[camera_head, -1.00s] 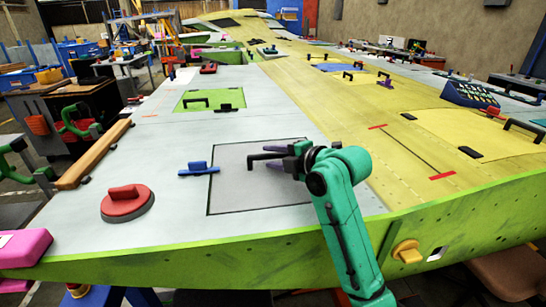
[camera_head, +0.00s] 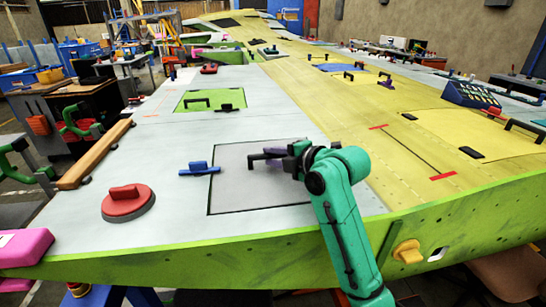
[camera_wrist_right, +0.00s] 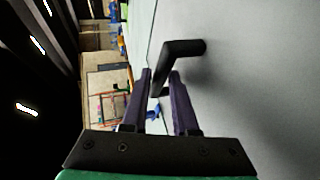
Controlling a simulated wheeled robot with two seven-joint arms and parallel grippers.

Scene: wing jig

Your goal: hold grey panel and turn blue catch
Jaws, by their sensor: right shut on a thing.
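The grey panel (camera_head: 240,190) lies in its dark-edged outline in the pale wing skin. Its black handle (camera_head: 256,157) stands at the panel's far part, and it also shows in the wrist view (camera_wrist_right: 184,48). My right gripper (camera_head: 272,158) is shut on this handle, with a purple finger on either side of it in the wrist view (camera_wrist_right: 160,76). The blue catch (camera_head: 199,169) sits at the panel's left edge, its bar lying roughly left to right. A small blue piece, likely the catch, shows between the fingers in the wrist view (camera_wrist_right: 153,111). My left gripper is not in view.
A red round-based handle (camera_head: 127,202) stands left of the panel. A wooden bar (camera_head: 95,155) runs along the wing's left edge. A pink block (camera_head: 25,248) is at the near left corner. A green panel (camera_head: 211,100) lies farther back. The skin around the catch is clear.

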